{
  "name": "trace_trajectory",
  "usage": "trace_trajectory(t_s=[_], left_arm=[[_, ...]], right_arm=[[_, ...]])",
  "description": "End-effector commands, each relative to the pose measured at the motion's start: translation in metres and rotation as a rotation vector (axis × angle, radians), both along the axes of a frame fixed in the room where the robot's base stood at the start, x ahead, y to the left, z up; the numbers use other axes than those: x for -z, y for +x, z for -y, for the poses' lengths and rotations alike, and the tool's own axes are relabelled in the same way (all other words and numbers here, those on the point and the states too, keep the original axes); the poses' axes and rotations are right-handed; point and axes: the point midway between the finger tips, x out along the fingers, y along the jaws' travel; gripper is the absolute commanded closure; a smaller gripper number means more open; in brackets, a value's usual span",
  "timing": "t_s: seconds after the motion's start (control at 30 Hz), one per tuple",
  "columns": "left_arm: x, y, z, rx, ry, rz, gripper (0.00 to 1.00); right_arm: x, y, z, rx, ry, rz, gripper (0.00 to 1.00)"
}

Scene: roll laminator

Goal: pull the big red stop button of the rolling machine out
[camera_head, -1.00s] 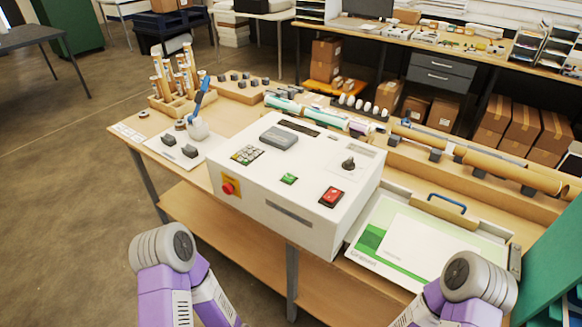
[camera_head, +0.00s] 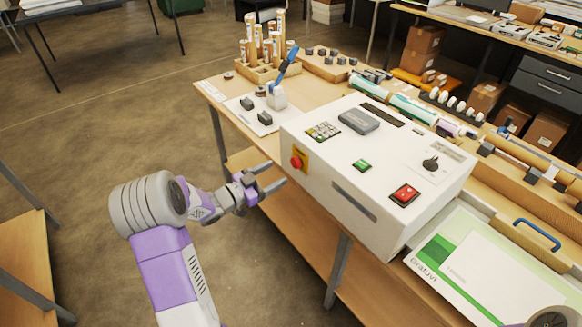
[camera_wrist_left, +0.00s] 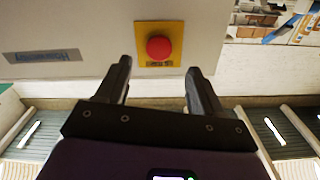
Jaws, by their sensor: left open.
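The big red stop button (camera_head: 296,162) sits on a yellow plate (camera_head: 301,152) on the front face of the white rolling machine (camera_head: 340,175), near its left end. In the left wrist view the round red button (camera_wrist_left: 159,48) and its yellow plate (camera_wrist_left: 175,28) show beyond the fingertips, roughly centred between them. My left gripper (camera_head: 276,178) is open and empty, a little in front of and below the button, apart from it. In the left wrist view its two dark fingers (camera_wrist_left: 158,78) stand wide apart. My right gripper is not in view.
The wooden table (camera_head: 212,88) carries a rack of rolls (camera_head: 262,68). Open floor lies left of the table.

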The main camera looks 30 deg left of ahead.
Motion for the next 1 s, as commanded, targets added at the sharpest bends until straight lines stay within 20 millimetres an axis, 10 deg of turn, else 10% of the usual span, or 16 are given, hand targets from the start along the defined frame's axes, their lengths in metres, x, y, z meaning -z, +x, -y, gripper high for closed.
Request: trace_trajectory(t_s=[0.4,0.8,1.0], left_arm=[[0.001,0.056,0.025,0.005,0.0,0.0,0.33],[0.0,0.066,0.028,0.002,0.0,-0.002,0.33],[0.0,0.066,0.028,0.002,0.0,-0.002,0.6]], right_arm=[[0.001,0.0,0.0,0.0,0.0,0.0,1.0],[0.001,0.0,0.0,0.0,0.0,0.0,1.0],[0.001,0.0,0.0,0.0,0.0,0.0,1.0]])
